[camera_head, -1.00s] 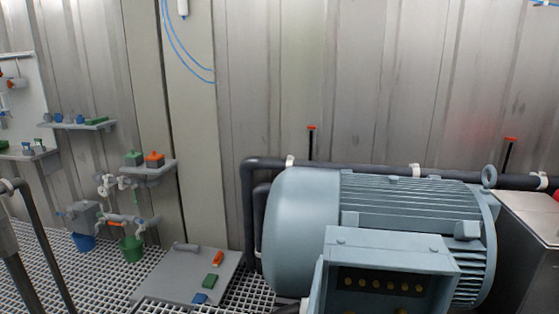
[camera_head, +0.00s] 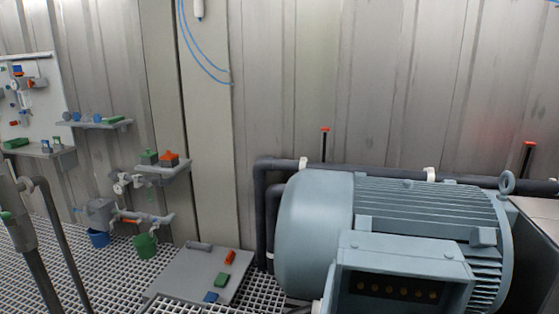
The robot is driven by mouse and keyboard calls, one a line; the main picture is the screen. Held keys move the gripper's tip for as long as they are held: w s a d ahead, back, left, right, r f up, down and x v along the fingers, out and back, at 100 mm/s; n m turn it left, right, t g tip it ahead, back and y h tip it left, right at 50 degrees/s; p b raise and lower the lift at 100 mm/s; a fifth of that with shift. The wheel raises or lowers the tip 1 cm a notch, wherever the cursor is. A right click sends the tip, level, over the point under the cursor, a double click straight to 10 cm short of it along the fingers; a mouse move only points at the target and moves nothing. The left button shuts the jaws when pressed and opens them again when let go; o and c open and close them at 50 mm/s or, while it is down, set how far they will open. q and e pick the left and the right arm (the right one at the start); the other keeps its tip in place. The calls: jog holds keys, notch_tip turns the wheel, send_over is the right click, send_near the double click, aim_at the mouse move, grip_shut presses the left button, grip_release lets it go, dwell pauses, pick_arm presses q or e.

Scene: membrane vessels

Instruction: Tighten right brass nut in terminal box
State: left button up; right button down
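The terminal box (camera_head: 405,262) is a grey-blue box on the front of the large motor (camera_head: 410,208), at the lower right of the head view. Its front is open, and a row of several small brass nuts (camera_head: 388,289) shows on a dark panel inside. The right brass nut (camera_head: 433,295) is at the right end of that row. The lower part of the box is cut off by the picture's bottom edge. Neither of my grippers is in view.
A dark pipe (camera_head: 400,176) runs behind the motor. A grey plate (camera_head: 180,282) with small coloured parts lies on the grating (camera_head: 110,270) left of the motor. Wall shelves (camera_head: 160,168), two buckets (camera_head: 145,246) and a railing (camera_head: 30,240) stand further left.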

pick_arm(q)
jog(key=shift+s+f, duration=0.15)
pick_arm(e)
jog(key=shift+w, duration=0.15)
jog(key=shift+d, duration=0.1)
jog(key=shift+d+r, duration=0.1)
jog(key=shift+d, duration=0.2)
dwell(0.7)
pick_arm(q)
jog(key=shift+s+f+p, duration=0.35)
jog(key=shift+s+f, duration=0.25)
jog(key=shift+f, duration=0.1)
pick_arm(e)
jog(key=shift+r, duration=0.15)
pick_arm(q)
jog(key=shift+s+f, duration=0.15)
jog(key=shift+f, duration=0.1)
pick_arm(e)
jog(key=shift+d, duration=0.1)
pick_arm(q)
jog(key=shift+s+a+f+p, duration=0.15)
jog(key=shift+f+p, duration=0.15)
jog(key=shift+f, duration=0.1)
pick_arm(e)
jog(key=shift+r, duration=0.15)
